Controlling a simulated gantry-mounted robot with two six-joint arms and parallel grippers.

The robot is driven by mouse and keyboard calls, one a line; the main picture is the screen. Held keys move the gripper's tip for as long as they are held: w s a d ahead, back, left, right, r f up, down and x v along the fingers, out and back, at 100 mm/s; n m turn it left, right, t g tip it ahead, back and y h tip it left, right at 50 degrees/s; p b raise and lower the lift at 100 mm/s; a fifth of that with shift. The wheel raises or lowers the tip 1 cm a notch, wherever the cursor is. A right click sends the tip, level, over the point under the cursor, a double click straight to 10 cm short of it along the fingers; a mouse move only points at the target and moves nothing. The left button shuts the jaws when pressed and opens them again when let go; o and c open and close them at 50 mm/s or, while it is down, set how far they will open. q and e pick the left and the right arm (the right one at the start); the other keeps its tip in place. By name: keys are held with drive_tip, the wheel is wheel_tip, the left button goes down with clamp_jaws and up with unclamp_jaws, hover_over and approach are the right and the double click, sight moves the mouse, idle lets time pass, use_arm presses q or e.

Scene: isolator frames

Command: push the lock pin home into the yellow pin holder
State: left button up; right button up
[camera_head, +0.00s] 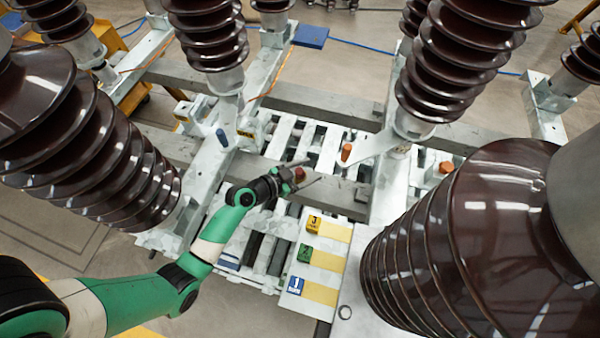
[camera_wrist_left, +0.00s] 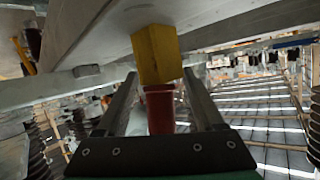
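A red piece (camera_wrist_left: 160,108), seemingly the lock pin, stands between the fingers of my left gripper (camera_head: 308,172) in the left wrist view, with a gap visible on each side. A yellow block (camera_wrist_left: 157,53), seemingly the pin holder, lies just beyond the red piece and overlaps its far end in that view; whether they touch I cannot tell. In the head view the red piece (camera_head: 299,174) shows small between the spread fingers, and I cannot make out the yellow block there. My left gripper is open. My right gripper is not in view.
Large brown ribbed insulators (camera_head: 455,55) crowd both sides and the back. An orange peg (camera_head: 346,152) and a blue peg (camera_head: 222,138) stand on the grey frame.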

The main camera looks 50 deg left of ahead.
use_arm(q)
clamp_jaws()
idle(0.3)
wheel_tip(320, 180, up, 28)
drive_tip(key=p, duration=1.8)
